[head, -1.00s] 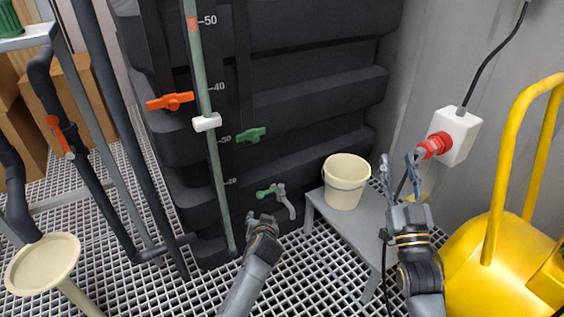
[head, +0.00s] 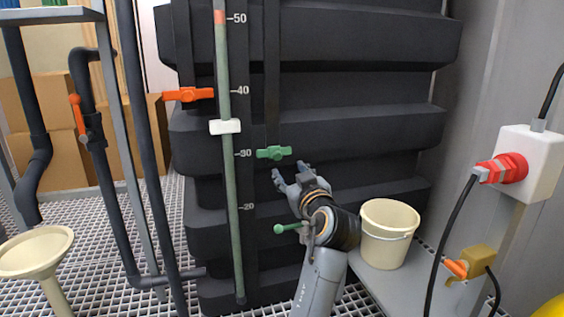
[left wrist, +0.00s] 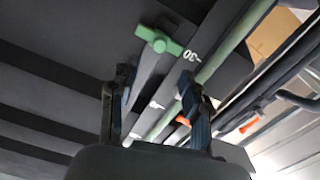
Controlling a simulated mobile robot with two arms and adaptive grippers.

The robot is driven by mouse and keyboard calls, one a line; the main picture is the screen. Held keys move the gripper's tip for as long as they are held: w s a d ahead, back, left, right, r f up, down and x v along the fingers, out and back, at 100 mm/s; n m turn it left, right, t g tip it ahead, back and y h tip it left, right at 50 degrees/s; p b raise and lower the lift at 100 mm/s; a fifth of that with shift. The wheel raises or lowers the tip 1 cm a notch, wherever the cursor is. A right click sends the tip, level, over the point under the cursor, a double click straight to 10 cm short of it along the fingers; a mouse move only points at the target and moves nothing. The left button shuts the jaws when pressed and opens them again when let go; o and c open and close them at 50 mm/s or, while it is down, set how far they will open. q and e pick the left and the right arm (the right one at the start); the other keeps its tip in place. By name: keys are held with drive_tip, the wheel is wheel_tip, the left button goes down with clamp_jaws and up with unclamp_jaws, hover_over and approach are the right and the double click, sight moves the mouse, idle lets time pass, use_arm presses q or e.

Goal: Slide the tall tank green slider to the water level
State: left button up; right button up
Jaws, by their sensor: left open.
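The tall dark tank (head: 350,70) carries a vertical scale marked 20 to 50. The green slider (head: 273,153) sits on a dark vertical rail at about the 30 mark; it also shows in the left wrist view (left wrist: 160,42). A greenish sight tube (head: 231,190) left of the scale has a white clamp (head: 225,127) and an orange-red band (head: 219,17) near 50. A distinct water line is hard to tell. My left gripper (head: 289,170) is open and empty, just below and right of the green slider, apparently apart from it. My right gripper is out of view.
An orange slider (head: 188,94) sits on a rail left of the tube. A green-handled tap (head: 289,228) is beside my left wrist. A cream bucket (head: 388,235) stands on a grey bench. Pipes and a cream funnel (head: 36,252) are at left.

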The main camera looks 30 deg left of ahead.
sight(278, 157)
use_arm(q)
drive_tip(key=b+x, duration=0.1)
drive_tip(key=x, duration=1.1)
drive_tip(key=shift+d, duration=0.1)
clamp_jaws()
